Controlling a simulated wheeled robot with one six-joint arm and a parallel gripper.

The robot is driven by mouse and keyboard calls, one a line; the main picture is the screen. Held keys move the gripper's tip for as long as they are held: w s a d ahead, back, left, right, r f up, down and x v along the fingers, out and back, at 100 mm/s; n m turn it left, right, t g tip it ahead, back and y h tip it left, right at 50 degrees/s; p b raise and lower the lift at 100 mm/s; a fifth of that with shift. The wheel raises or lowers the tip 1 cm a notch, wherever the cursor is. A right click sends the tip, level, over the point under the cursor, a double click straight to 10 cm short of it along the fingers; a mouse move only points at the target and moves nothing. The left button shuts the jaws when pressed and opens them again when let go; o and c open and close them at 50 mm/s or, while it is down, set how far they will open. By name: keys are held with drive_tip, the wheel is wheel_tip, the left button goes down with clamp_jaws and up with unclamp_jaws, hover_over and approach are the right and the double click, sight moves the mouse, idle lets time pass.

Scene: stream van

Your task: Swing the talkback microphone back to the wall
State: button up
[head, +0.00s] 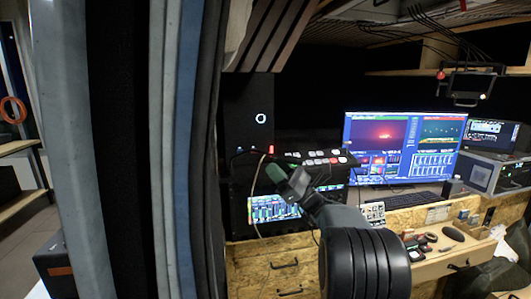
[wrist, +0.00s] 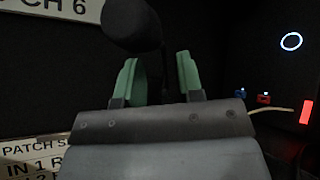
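The talkback microphone (wrist: 131,24) shows at the top of the wrist view as a dark rounded head. A thin dark stem runs down from it between my fingers. My gripper (wrist: 158,62) has two green fingers standing apart, one on each side of the stem, with a gap visible. In the head view my gripper (head: 284,178) is in front of the dark wall left of the switcher panel. The microphone cannot be made out there against the black. The lower stem is hidden behind my gripper.
A glowing ring (head: 261,118) is on the dark wall. The switcher panel (head: 320,158) and monitor (head: 405,145) stand to the right above the wooden drawers (head: 285,265). A thin tan cable (head: 254,190) hangs beside my gripper. Hanging curtains (head: 165,150) fill the left.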

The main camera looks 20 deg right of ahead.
drive_tip(key=shift+p+x, duration=0.45)
drive_tip(key=shift+x, duration=1.8)
clamp_jaws()
